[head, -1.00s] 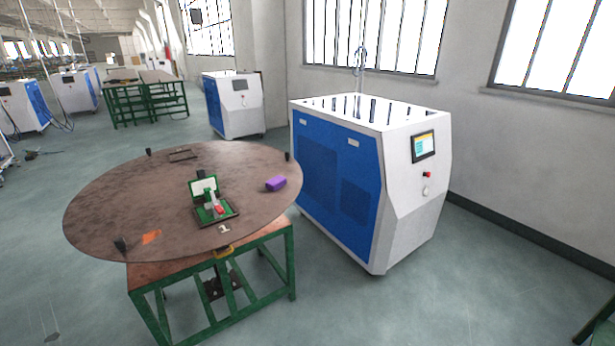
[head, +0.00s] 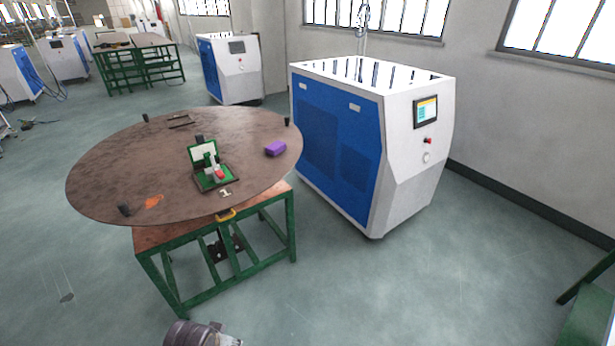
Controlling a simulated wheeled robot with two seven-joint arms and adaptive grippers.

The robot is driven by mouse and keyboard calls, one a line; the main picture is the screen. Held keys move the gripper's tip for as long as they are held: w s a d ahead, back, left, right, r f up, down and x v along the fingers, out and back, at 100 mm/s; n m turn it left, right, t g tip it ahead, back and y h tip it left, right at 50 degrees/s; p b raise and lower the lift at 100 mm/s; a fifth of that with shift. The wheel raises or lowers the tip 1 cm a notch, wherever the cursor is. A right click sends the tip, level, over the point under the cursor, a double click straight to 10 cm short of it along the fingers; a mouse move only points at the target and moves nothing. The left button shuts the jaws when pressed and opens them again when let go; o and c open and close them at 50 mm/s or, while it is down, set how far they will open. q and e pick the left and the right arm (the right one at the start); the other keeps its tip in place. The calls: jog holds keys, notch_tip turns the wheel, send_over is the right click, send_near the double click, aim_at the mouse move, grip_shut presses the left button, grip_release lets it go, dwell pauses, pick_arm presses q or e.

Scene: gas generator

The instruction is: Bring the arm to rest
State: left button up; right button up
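Neither of my grippers shows in the head view. A grey, rounded cylindrical part, likely a piece of my own arm, shows at the bottom edge left of centre; no fingers can be made out on it. The round brown table (head: 110,185) stands ahead on a green frame. On it is a small green fixture (head: 203,155) with a light upright panel and a red-tipped part. A purple block (head: 275,148) lies to the right of the fixture, apart from it.
A large blue and white generator cabinet (head: 335,150) with a small screen (head: 426,111) stands right of the table. Another cabinet (head: 230,70) and green workbenches (head: 140,65) are behind. A green edge (head: 590,300) is at lower right.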

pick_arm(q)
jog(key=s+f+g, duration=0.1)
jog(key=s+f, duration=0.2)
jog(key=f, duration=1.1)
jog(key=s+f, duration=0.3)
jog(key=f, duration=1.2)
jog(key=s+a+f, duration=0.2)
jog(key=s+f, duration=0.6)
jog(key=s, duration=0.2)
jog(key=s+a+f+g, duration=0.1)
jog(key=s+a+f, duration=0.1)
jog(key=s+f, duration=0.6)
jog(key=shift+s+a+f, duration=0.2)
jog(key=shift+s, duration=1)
